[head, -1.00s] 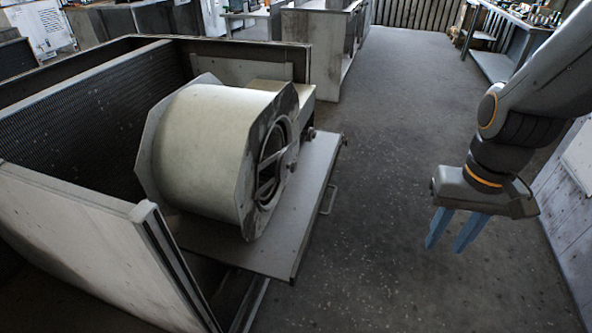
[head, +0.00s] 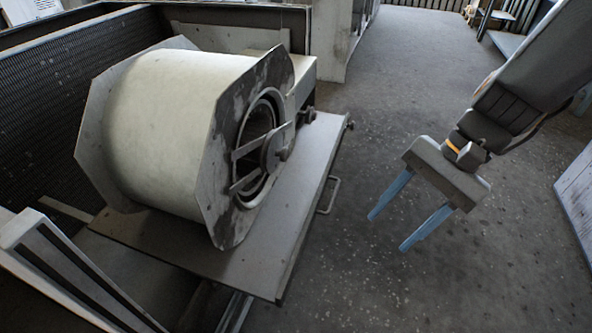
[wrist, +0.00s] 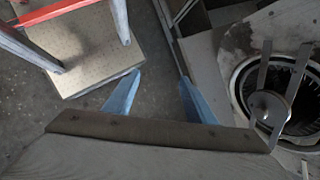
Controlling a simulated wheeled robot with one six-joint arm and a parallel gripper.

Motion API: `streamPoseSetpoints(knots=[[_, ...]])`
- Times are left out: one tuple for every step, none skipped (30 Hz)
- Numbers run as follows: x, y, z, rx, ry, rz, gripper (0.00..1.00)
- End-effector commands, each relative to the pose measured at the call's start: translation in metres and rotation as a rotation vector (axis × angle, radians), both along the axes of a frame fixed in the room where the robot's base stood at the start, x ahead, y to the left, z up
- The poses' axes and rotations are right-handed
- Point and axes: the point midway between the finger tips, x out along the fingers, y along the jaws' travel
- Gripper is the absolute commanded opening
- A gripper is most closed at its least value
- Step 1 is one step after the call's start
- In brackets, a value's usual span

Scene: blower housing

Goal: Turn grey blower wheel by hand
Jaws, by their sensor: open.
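The cream blower housing (head: 165,125) lies on its side on a grey pull-out tray (head: 262,255). The grey blower wheel (head: 262,150) sits inside the round opening in the housing's end plate, with bracket arms and a round hub (head: 277,150) in front of it. In the wrist view the wheel's dark vanes (wrist: 283,72) and the hub (wrist: 270,107) show at the right. My gripper (head: 387,232) has two blue fingers, spread apart and empty. It is right of the housing, over the floor, apart from the wheel. In the wrist view my gripper (wrist: 160,85) points between tray and step.
The tray has a handle (head: 329,196) on its right edge. An open cabinet with ribbed walls (head: 35,120) surrounds the housing's left side. A step with a beige top and red frame (wrist: 98,60) shows in the wrist view. Speckled floor right of the tray is clear.

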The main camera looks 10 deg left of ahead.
Motion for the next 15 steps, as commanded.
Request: streamPoseSetpoints(knots=[[0.009,0.013,-0.021,0.040,0.040,-0.049,0.51],[0.012,0.021,-0.025,0.065,0.065,-0.081,0.51],[0.017,0.032,-0.032,0.100,0.097,-0.122,0.51],[0.021,0.040,-0.037,0.125,0.121,-0.152,0.51],[0.026,0.048,-0.041,0.152,0.145,-0.182,0.51],[0.032,0.058,-0.046,0.187,0.176,-0.223,0.51],[0.037,0.066,-0.050,0.214,0.200,-0.250,0.51],[0.043,0.073,-0.054,0.242,0.224,-0.279,0.51],[0.051,0.083,-0.058,0.279,0.255,-0.318,0.51],[0.057,0.090,-0.062,0.308,0.277,-0.345,0.51],[0.064,0.097,-0.065,0.335,0.299,-0.373,0.51],[0.073,0.106,-0.069,0.374,0.330,-0.410,0.51],[0.080,0.112,-0.072,0.404,0.353,-0.436,0.51],[0.088,0.118,-0.075,0.433,0.374,-0.461,0.51],[0.098,0.126,-0.078,0.474,0.402,-0.496,0.51]])
